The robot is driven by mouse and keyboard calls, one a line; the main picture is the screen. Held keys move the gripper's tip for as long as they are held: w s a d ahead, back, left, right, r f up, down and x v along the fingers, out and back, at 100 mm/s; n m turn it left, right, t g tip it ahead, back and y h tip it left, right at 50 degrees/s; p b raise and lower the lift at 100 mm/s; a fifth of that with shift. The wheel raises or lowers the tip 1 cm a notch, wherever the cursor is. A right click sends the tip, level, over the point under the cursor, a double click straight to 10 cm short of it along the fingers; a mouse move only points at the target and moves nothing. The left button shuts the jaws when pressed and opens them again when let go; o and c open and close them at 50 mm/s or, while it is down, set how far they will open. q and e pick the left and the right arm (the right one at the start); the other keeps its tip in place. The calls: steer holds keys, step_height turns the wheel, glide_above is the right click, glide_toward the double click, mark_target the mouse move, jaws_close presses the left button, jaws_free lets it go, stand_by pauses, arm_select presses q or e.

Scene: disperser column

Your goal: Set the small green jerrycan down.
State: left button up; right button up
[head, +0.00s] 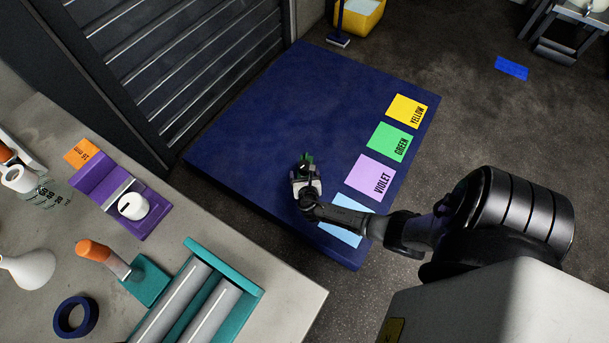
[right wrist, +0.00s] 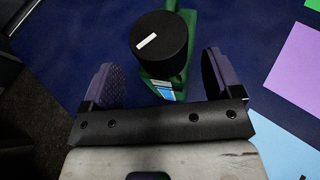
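The small green jerrycan (right wrist: 181,72) with a black cap shows between the fingers of my right gripper (right wrist: 160,85) in the right wrist view. The fingers are spread, with a gap on either side of the can. In the head view only a bit of green (head: 309,158) shows beside my right gripper (head: 305,177), over the blue platform (head: 270,110), left of the violet card (head: 371,176). The can's base is hidden, but with the fingers clear of it, it appears to stand on the platform. My left gripper is out of view.
Yellow (head: 407,109), green (head: 389,141) and light blue (head: 338,234) cards lie along the platform's right side; my right arm crosses the light blue one. The platform's upper middle is bare. A cluttered grey bench (head: 295,290) stands at lower left, a ribbed shutter (head: 190,65) behind.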

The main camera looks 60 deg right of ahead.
steer(key=shift+o, duration=0.2)
steer(key=shift+s+a+r, duration=0.1)
steer(key=shift+r, duration=0.05)
steer(key=s+a+r+m+g+y+p, duration=0.2)
steer(key=s+a+r+m+y, duration=0.3)
steer(key=s+a+r+m, duration=0.4)
steer(key=s+a+r+m+g+y+p, duration=0.2)
steer(key=s+a+r+m+y+p, duration=0.2)
steer(key=s+a+r+m, duration=0.5)
steer(key=a+r+m+y, duration=0.2)
steer(key=a+r+m, duration=0.3)
steer(key=r, duration=0.3)
steer(key=shift+s+a+r+p, duration=0.2)
steer(key=shift+a+p, duration=0.1)
steer(key=shift+a, duration=0.35)
steer(key=shift+f, duration=0.1)
